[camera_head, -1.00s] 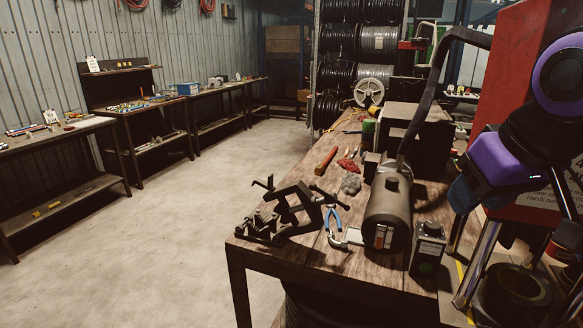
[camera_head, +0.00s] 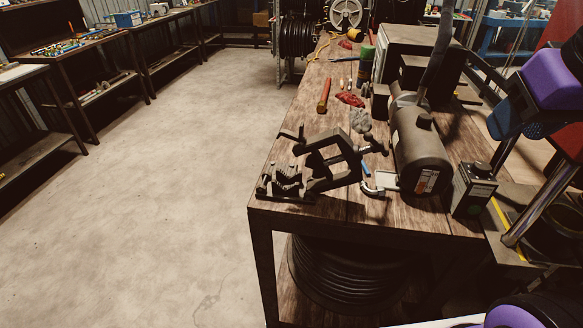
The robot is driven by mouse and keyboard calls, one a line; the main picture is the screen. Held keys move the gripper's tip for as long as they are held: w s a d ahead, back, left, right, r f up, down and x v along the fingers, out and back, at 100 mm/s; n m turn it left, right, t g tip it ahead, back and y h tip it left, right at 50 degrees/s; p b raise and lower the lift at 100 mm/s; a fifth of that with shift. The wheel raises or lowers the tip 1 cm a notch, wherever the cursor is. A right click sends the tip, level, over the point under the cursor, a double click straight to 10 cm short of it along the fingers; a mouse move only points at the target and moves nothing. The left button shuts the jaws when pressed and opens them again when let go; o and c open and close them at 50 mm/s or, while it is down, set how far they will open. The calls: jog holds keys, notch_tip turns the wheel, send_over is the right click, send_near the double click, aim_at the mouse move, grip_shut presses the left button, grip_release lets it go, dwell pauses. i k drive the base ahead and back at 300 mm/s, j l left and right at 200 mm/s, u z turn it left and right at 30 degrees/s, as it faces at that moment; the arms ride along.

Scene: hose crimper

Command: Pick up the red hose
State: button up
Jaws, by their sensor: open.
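A short red tube-like piece (camera_head: 325,94) lies on the wooden workbench, near its left edge behind the black clamp-like tool. It may be the red hose, but it is too small to tell for sure. Its near end looks duller and thicker. Nothing touches it. My gripper's fingers do not show; only purple and black parts of my own body are at the right edge and the bottom right corner.
The workbench (camera_head: 390,212) carries a black clamp-like tool (camera_head: 330,160), a dark cylinder machine (camera_head: 420,150), a small dark box (camera_head: 473,190) and a crumpled red thing (camera_head: 350,99). A black hose coil (camera_head: 345,275) sits beneath. Open concrete floor (camera_head: 180,190) lies left.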

aim_at(323, 97)
jog(key=j+u, duration=0.3)
jog(key=j, duration=0.15)
jog(key=i+j+u, duration=0.15)
jog(key=j+u, duration=0.15)
jog(key=i+j+u, duration=1.3)
jog(key=i+j+z, duration=0.15)
jog(key=i, duration=0.75)
jog(key=i+l+z, duration=0.15)
jog(key=z, duration=0.25)
jog(key=i+z, duration=0.6)
jog(key=z, duration=0.2)
jog(key=i+j+z, duration=0.1)
jog(key=i+z, duration=0.15)
jog(key=z, duration=0.15)
jog(key=i+l+z, duration=0.1)
jog(key=i+z, duration=0.3)
jog(key=i, duration=0.3)
jog(key=i+j+z, duration=0.1)
jog(key=i+z, duration=0.3)
jog(key=i, duration=0.3)
jog(key=i+z, duration=0.25)
jog(key=z, duration=0.15)
jog(key=i+z, duration=0.3)
jog(key=z, duration=0.15)
jog(key=i+j+z, duration=0.1)
jog(key=i+z, duration=0.3)
jog(key=k, duration=0.1)
